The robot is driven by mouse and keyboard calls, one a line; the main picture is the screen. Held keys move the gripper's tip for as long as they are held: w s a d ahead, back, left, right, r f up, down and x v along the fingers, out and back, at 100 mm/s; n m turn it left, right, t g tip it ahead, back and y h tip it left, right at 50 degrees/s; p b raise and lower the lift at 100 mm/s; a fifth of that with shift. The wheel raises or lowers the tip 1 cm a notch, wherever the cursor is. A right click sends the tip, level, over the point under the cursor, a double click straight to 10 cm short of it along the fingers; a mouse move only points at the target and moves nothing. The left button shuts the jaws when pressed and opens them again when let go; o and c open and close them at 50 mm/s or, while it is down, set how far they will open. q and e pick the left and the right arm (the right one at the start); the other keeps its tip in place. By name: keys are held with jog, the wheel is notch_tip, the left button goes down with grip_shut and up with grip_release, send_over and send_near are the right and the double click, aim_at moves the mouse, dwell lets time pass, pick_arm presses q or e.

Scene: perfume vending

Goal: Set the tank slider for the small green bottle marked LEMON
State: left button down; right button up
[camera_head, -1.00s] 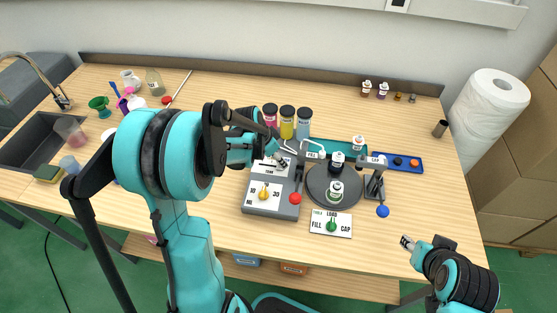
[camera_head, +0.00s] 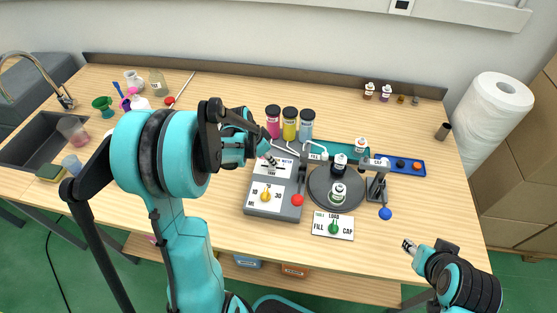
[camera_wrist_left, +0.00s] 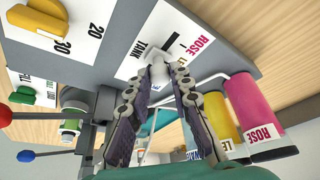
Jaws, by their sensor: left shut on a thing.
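The tank slider has a white knob (camera_wrist_left: 150,66) on the TANK label plate (camera_wrist_left: 125,22). My left gripper (camera_head: 270,160) is shut on this knob; its fingers also close around it in the left wrist view (camera_wrist_left: 152,78). A dark slot runs from the knob toward the ROSE end of the plate. The plate's other names are partly hidden by the fingers. A small bottle with a green band (camera_head: 338,194) stands upright on the round turntable (camera_head: 322,205); its label is too small to read. My right gripper (camera_head: 408,245) is away at the table's right front.
Pink (camera_head: 273,121), yellow (camera_head: 290,124) and blue (camera_head: 306,125) tanks stand behind the grey machine (camera_head: 284,211). A red-knobbed lever (camera_head: 297,200), a yellow dial (camera_head: 265,196) and a LOAD plate (camera_head: 345,229) are close by. The front right tabletop is clear.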

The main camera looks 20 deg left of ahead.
pick_arm(q)
jog(key=c, duration=1.3)
grip_release()
jog(key=shift+d, duration=0.25)
jog(key=shift+c, duration=0.2)
jog(key=shift+a, duration=0.1)
jog(key=v, duration=1.2)
jog(key=shift+s+f, duration=0.1)
